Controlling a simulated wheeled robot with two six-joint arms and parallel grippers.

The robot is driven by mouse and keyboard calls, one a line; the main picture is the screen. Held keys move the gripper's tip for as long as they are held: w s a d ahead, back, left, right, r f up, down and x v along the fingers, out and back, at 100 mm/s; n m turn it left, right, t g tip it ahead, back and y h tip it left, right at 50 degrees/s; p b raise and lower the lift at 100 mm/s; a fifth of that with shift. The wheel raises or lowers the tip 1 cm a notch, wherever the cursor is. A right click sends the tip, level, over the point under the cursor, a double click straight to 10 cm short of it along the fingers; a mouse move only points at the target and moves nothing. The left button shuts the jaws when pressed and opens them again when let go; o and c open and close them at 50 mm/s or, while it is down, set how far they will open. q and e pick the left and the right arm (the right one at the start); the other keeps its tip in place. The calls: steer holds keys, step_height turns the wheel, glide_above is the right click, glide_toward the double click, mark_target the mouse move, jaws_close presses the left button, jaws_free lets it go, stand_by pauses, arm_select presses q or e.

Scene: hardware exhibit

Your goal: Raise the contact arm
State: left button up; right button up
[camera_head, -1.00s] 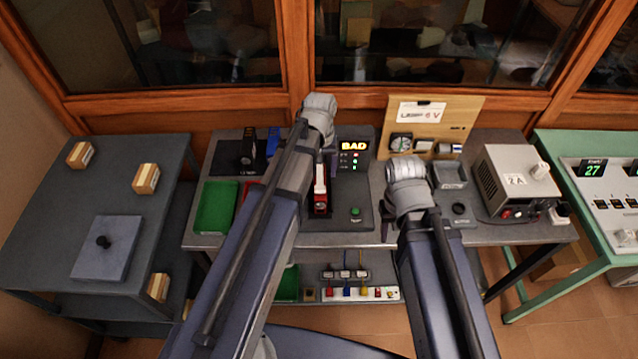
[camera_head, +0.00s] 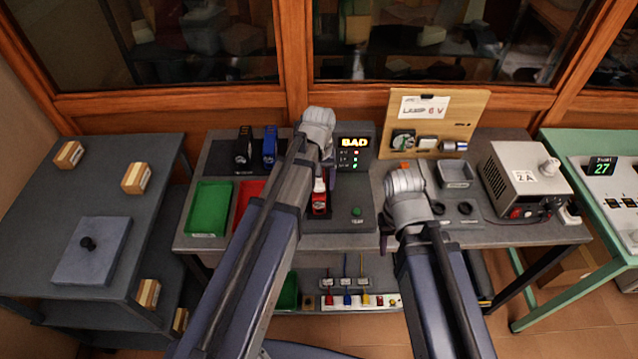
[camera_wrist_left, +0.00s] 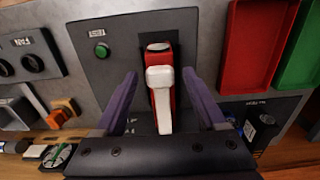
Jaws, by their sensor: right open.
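The tester (camera_head: 357,190) on the middle bench has a lit BAD display. A red part with a white lever-like piece, apparently the contact arm (camera_head: 318,186), stands on its dark face. It also shows in the left wrist view (camera_wrist_left: 160,76). My left gripper (camera_wrist_left: 160,74) is open, with one purple finger on each side of the white piece. I see gaps beside it and no clear contact. In the head view my left gripper (camera_head: 331,160) is mostly hidden by its wrist. My right gripper (camera_head: 385,242) is open near the bench's front edge, largely hidden by its arm.
Green (camera_head: 209,207) and red (camera_head: 246,198) trays lie left of the tester, with black (camera_head: 243,147) and blue (camera_head: 270,146) units behind. A power supply (camera_head: 524,179) stands right. A wooden board (camera_head: 434,122) stands behind my right arm. A green test button (camera_head: 357,211) is beside the red part.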

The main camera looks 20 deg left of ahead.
arm_select(q)
jaws_close()
stand_by(0.3)
stand_by(0.9)
